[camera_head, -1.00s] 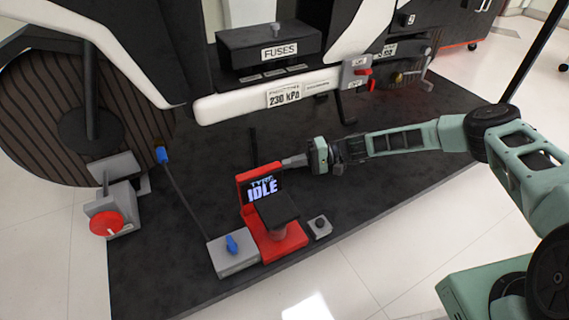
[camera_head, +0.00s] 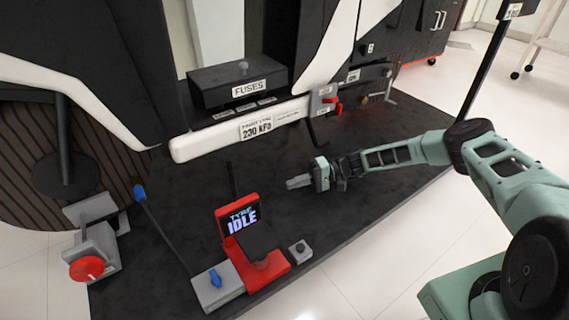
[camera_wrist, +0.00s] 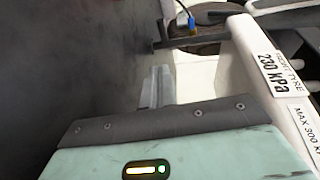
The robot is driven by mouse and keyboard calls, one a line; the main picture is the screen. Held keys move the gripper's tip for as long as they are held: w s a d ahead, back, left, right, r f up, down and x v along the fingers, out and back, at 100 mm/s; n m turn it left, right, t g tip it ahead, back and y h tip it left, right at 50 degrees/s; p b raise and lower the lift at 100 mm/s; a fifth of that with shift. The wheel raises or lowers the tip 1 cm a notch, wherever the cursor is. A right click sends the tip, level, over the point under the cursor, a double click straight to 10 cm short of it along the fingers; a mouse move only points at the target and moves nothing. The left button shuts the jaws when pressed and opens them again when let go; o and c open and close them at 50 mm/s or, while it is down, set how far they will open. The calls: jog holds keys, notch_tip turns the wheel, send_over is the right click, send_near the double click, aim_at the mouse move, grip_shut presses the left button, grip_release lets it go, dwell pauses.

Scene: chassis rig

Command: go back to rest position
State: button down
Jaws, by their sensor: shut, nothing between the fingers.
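My gripper (camera_head: 297,182) is at the end of my green arm, above the dark mat (camera_head: 330,221) in the head view. Its fingers are together and hold nothing. They point left and stand apart from the red tyre unit (camera_head: 272,270), whose screen (camera_head: 242,220) reads "TYRE IDLE". In the wrist view the closed fingers (camera_wrist: 157,88) extend forward beside the white sill with the "230 kPa" label (camera_wrist: 273,75).
The white sill (camera_head: 205,143) and the fuse box (camera_head: 237,86) stand behind my gripper. The mat around my gripper is clear.

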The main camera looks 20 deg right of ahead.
jog(key=s+a+r+n+g+h+p, duration=0.3)
jog(key=s+a+r+h, duration=0.25)
jog(key=s+r, duration=0.4)
jog(key=s+a+r+n+g+h+p, duration=0.3)
jog(key=s+a+r+h, duration=0.3)
jog(key=r, duration=0.7)
jog(key=s+d+r+n+t+h+p, duration=0.1)
jog(key=s+d+r+t+h+p, duration=0.15)
jog(key=s+r, duration=0.7)
jog(key=s+d+r+t+h+p, duration=0.2)
jog(key=s+d+r+t+p, duration=0.15)
jog(key=s+r, duration=0.6)
notch_tip(320, 180, up, 37)
jog(key=s+p, duration=0.2)
jog(key=p, duration=3.5)
jog(key=shift+a+f, duration=0.15)
jog(key=shift+a, duration=0.2)
jog(key=c, duration=2.1)
grip_release()
jog(key=shift+c, duration=0.2)
